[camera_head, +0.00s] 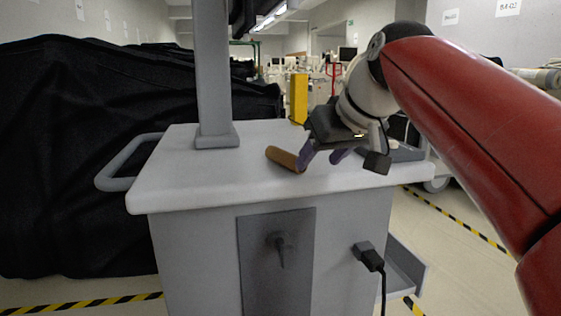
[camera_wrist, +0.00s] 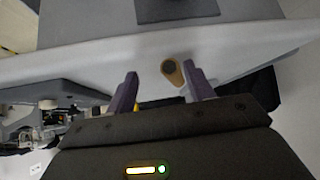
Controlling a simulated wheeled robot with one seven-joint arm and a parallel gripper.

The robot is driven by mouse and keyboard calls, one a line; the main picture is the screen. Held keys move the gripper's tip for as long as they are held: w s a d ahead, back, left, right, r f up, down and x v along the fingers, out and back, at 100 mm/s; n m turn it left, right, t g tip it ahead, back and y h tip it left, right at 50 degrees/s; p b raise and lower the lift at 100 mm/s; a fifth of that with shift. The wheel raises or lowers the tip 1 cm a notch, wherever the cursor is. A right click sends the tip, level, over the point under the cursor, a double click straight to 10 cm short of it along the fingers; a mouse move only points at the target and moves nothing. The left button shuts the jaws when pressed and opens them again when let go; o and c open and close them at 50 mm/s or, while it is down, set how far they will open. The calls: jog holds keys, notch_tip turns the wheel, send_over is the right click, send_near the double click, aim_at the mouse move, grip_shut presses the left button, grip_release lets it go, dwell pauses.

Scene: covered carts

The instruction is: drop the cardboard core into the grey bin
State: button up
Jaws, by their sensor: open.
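The cardboard core (camera_head: 283,157), a brown tube, lies on the white cart top (camera_head: 180,175). In the wrist view its round hollow end (camera_wrist: 173,72) shows between the fingertips, close to the right finger. My gripper (camera_head: 322,155) is open, its purple fingers pointing down at the cart top; it also shows in the wrist view (camera_wrist: 160,74). In the head view the left finger overlaps the core's right end; I cannot tell whether they touch. No grey bin is clearly identifiable. A grey open-topped tray (camera_head: 408,268) hangs low at the cart's right side.
A grey post (camera_head: 213,75) rises from the cart top, left of the core. A grey handle (camera_head: 118,170) sticks out at the left. A dark grey low-walled item (camera_head: 405,153) lies behind my gripper. Black covers (camera_head: 70,160) fill the left.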

aim_at(288, 153)
jog(key=shift+n+y, duration=0.4)
jog(key=shift+n, duration=0.2)
jog(key=w+a+r, duration=0.2)
jog(key=r, duration=0.1)
jog(key=shift+w+r, duration=0.1)
jog(key=shift+w, duration=0.05)
jog(key=x, duration=0.7)
jog(key=shift+w+a+r+b, duration=0.1)
jog(key=shift+w+a+b, duration=0.2)
jog(key=shift+w+a, duration=0.15)
jog(key=c, duration=1.1)
grip_shut()
